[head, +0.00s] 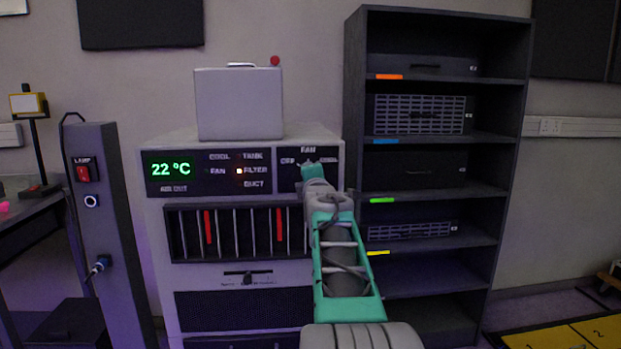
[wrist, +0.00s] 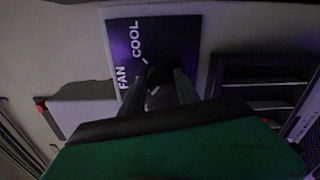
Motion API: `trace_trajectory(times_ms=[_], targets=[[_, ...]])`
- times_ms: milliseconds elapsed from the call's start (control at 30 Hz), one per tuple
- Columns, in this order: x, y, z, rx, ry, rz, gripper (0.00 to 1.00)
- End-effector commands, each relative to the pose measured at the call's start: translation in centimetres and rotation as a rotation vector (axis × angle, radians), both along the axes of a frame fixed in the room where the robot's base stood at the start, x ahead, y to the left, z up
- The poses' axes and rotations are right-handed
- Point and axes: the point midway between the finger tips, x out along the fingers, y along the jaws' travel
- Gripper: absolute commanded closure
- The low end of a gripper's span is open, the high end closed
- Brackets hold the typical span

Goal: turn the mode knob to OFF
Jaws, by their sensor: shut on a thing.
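The mode knob (wrist: 157,77) is a small dark knob on a dark panel, seen between my fingertips in the wrist view. My gripper (wrist: 160,84) is shut on it. White words FAN and COOL show beside it there; a short pale line lies near the knob, but I cannot tell its setting. In the head view my gripper (head: 312,170) reaches the dark knob panel (head: 286,180) at the upper right of the grey unit and hides the knob. OFF reads at the panel's left and FAN at its top; the right label is partly covered.
The grey unit (head: 160,225) has a green 22 °C display (head: 170,169), slots with red strips and a slider (head: 247,279) below. A pale case (head: 239,104) stands on top. A dark shelf rack (head: 353,100) stands close at right, a lamp post (head: 100,220) at left.

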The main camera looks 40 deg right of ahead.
Motion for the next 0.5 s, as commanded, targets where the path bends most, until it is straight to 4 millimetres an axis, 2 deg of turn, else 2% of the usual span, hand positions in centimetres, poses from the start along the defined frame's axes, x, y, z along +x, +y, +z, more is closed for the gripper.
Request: trace_trajectory(times_ms=[100,133,367,500], targets=[[-0.01,0.0,0.12,-0.001,-0.002,-0.001,1.0],[-0.02,-0.01,0.13,-0.001,-0.002,-0.001,0.6],[-0.01,0.0,0.07,0.0,-0.002,0.0,0.41],[0.0,0.0,0.04,0.0,-0.001,0.0,0.4]])
